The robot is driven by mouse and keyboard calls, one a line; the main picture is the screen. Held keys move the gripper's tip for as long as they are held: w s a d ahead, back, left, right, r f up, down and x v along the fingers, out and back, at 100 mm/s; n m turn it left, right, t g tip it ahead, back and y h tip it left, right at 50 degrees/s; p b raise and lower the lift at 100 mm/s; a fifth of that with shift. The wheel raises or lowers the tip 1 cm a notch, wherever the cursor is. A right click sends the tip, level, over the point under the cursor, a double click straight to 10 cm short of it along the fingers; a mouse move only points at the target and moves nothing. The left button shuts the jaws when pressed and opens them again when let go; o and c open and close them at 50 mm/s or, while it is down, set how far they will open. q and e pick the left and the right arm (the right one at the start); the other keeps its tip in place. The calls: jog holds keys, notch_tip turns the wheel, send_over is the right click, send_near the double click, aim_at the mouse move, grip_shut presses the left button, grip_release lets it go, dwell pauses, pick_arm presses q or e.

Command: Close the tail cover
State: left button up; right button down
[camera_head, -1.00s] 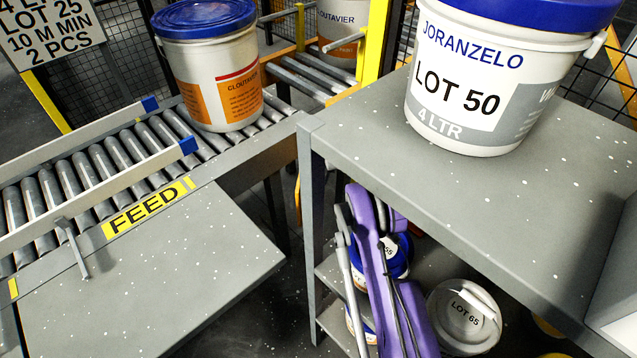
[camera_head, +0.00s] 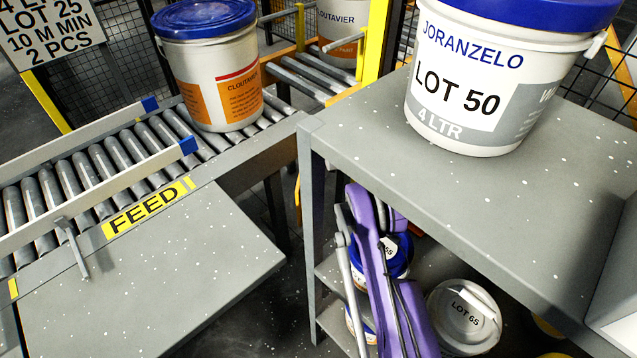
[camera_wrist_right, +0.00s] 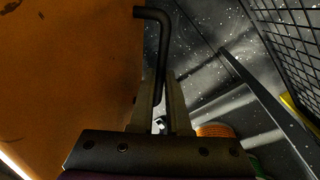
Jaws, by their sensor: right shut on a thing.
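In the right wrist view a large orange panel (camera_wrist_right: 65,75) fills the left side; it may be the tail cover, but I cannot see enough of it to tell. A dark bent bar handle (camera_wrist_right: 163,50) runs along the panel's right edge. My right gripper (camera_wrist_right: 161,100) is shut on this handle, with its fingers on either side of the lower bar. How the handle joins the panel is not clear. In the head view a purple arm of mine reaches low beside the shelf, and its gripper is not visible there. My left gripper is in neither view.
A LOT 50 pail (camera_head: 500,80) stands on the grey bench (camera_head: 560,200). Shelves below hold more pails, including a LOT 65 one (camera_head: 464,315). An orange-labelled pail (camera_head: 215,75) stands on the roller conveyor (camera_head: 95,170). Mesh fencing (camera_wrist_right: 290,40) is at upper right in the wrist view.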

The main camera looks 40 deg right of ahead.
jog(key=shift+a, duration=0.1)
dwell(0.5)
jog(key=w+a+m, duration=0.2)
jog(key=a, duration=0.1)
jog(key=shift+w+m, duration=0.15)
jog(key=shift+m, duration=0.25)
jog(key=c, duration=0.9)
grip_release()
jog(key=shift+r, duration=0.1)
jog(key=r, duration=0.3)
jog(key=s+r, duration=0.1)
jog(key=r, duration=0.3)
jog(key=d+r, duration=0.1)
jog(key=r, duration=0.2)
jog(key=shift+s+r, duration=0.25)
jog(key=shift+s, duration=0.15)
